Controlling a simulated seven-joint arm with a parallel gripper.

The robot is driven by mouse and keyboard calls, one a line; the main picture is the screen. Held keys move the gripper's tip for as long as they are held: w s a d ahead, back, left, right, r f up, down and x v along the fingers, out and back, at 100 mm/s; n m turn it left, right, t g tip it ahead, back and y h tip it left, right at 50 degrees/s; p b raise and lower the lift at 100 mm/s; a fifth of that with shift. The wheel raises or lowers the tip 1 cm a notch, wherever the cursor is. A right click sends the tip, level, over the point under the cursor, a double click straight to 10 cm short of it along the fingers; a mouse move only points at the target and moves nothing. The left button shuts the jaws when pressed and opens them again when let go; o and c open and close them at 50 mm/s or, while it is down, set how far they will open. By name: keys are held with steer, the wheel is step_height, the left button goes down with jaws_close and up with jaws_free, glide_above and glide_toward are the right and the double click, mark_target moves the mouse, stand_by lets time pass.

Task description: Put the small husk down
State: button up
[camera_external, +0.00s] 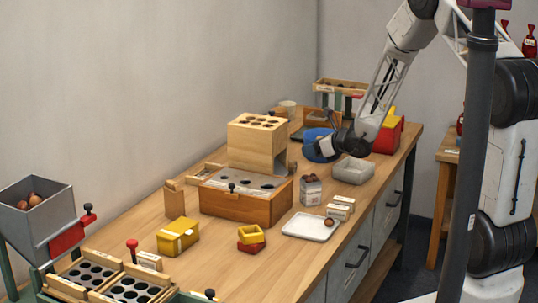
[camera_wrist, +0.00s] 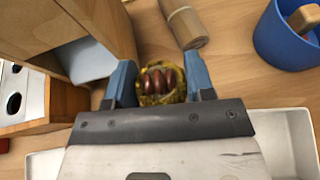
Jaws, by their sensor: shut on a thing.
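The small husk (camera_wrist: 160,85) shows in the wrist view as a yellowish, rough shell with several brown chestnuts in it. It sits between the two blue fingers of my gripper (camera_wrist: 158,78), which is shut on it. The table lies below; how high the husk is held I cannot tell. In the external view my gripper (camera_external: 325,148) is toward the back of the table, in front of the blue bowl (camera_external: 312,135) and right of the wooden tower. The husk cannot be made out there.
The wooden tower (camera_external: 257,140) stands close on the left. A pale grey tray (camera_external: 353,171) is close in front. A wooden cylinder (camera_wrist: 184,27) and a blue container (camera_wrist: 284,40) are near the husk. A white tray (camera_external: 303,227) lies farther forward. Some bare wood shows between them.

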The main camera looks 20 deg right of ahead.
steer(key=shift+d, duration=0.1)
steer(key=shift+d+f, duration=0.1)
steer(key=shift+d, duration=0.45)
steer(key=s+d+f+n, duration=0.1)
steer(key=d, duration=0.6)
steer(key=s+d+f+n+g+y, duration=0.1)
steer(key=d, duration=0.7)
steer(key=s+d+f+n+g+y, duration=0.1)
steer(key=d+f, duration=0.1)
steer(key=d, duration=0.5)
steer(key=shift+s+d+f, duration=0.1)
steer(key=shift+s+d, duration=0.25)
steer(key=shift+s, duration=0.05)
steer(key=shift+s+d+f+g+y, duration=0.2)
steer(key=shift+s+d+g+y, duration=0.15)
steer(key=shift+d, duration=0.25)
steer(key=shift+w, duration=0.1)
steer(key=w+d, duration=0.1)
steer(key=w, duration=0.4)
steer(key=w+d+f, duration=0.1)
steer(key=w, duration=0.4)
steer(key=w+d, duration=0.1)
steer(key=w, duration=0.4)
steer(key=shift+w+f, duration=0.2)
steer(key=shift+w, duration=0.1)
